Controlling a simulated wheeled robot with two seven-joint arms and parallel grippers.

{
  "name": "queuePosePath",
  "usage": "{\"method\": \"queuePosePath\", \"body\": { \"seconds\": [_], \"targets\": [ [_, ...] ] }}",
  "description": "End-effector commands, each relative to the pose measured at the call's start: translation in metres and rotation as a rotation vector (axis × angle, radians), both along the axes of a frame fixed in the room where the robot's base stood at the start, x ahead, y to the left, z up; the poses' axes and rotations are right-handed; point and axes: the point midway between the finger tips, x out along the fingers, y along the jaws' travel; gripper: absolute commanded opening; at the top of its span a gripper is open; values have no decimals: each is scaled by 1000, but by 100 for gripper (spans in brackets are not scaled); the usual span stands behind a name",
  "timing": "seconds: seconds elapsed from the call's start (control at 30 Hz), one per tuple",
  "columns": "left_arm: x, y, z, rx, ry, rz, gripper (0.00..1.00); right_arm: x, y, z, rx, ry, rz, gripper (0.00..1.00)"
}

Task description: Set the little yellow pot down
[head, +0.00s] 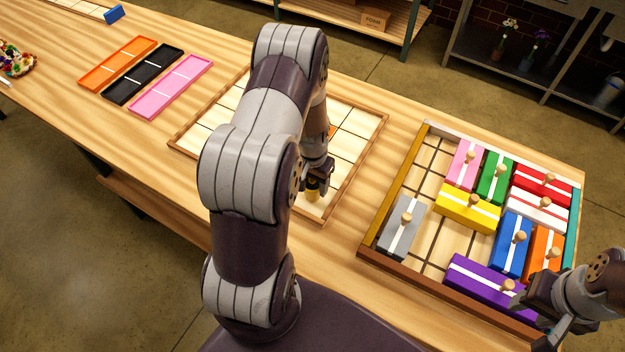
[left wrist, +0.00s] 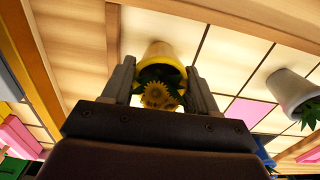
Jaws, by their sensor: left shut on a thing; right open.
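The little yellow pot (head: 313,195) is low over the front part of the wooden grid board (head: 375,122) in the head view, largely hidden by my left gripper (head: 318,178). In the left wrist view the yellow pot (left wrist: 154,55) holds yellow sunflowers (left wrist: 158,95) and sits between the two fingers of my left gripper (left wrist: 160,88), which is shut on it. I cannot tell whether its base touches the board. My right gripper (head: 552,325) is open at the lower right, beside the purple block (head: 485,280).
A tray (head: 372,240) of coloured knobbed blocks stands right of the board. A white pot (left wrist: 288,86) with a green plant shows in the left wrist view. Orange, black and pink trays (head: 172,88) lie at the left. Bare table lies between them and the board.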

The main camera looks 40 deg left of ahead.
Motion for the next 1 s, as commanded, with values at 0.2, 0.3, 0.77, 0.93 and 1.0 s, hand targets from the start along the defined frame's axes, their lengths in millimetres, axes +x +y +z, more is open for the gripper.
{"method": "queuePosePath", "body": {
  "seconds": [0.2, 0.3, 0.77, 0.93, 1.0],
  "targets": [
    [0, 0, -2, 0, 0, 0, 84, 0, 0, -1, 0, 0, 0, 43],
    [0, 0, -1, 0, 0, 0, 84, 0, 0, -1, 0, 0, 0, 43],
    [2, 1, 54, 3, -7, 0, 84, 0, 0, -14, 0, 0, 0, 43],
    [1, 1, 95, 3, -5, 0, 84, 0, 0, -20, 0, 0, 0, 43],
    [0, 1, 107, 1, -2, 0, 84, 0, 0, -22, 0, 0, 0, 43]
  ]
}}
